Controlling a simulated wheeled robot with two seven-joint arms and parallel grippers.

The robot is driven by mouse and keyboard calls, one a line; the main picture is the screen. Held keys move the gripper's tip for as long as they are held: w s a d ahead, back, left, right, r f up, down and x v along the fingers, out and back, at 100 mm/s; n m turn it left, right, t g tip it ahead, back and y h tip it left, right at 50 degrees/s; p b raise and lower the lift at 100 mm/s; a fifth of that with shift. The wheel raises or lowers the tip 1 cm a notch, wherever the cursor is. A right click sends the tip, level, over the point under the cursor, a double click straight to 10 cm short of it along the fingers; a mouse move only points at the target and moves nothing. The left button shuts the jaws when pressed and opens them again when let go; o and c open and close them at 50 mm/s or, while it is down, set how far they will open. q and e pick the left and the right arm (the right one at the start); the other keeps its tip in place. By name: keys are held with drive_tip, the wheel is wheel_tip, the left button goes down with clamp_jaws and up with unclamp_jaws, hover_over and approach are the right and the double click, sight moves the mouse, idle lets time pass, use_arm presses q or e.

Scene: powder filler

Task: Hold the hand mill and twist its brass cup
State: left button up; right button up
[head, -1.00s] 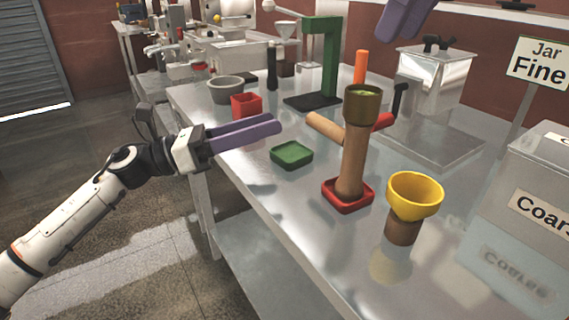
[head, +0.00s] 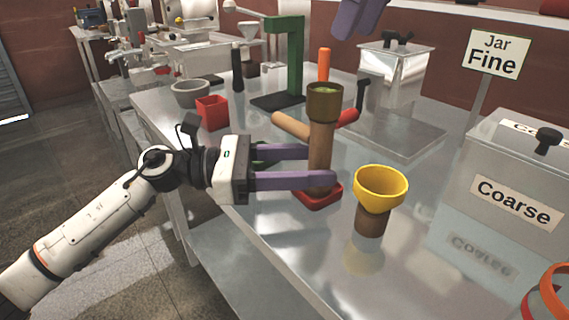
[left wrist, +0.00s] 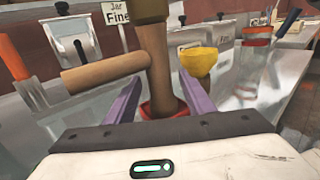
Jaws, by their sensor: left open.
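The hand mill (head: 320,145) stands upright on a small red tray (head: 318,203), its brown body topped by a brass cup (head: 325,102) with something greenish inside. A tan wooden side handle (head: 291,125) sticks out to the left. My left gripper (head: 320,168) is open, with its purple fingers on either side of the lower body; contact is not clear. The left wrist view shows the mill body (left wrist: 156,70) between the spread fingers and the cup cut off at the top. My right gripper (head: 356,16) shows only partly at the top edge, above and behind the mill.
A yellow funnel cup (head: 381,188) on a brown base stands close right of the mill. A green tray (head: 262,152) is mostly hidden behind my left gripper. A red box (head: 212,112), grey bowl (head: 190,94) and green stand (head: 296,60) are farther back. The Coarse bin (head: 510,190) is right.

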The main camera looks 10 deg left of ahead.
sight(327, 87)
use_arm(q)
drive_tip(key=shift+w+d, duration=0.1)
drive_tip(key=shift+d, duration=0.45)
clamp_jaws()
use_arm(e)
drive_tip(key=o, duration=0.6)
drive_tip(key=shift+d+r+n, duration=0.15)
drive_tip(key=shift+n, duration=0.15)
drive_tip(key=shift+o, duration=0.2)
drive_tip(key=shift+w+d+n+y, duration=0.1)
drive_tip(key=shift+w+n+y, duration=0.05)
drive_tip(key=shift+n+y, duration=0.25)
drive_tip(key=x, duration=1.1)
drive_tip(key=shift+f, duration=0.4)
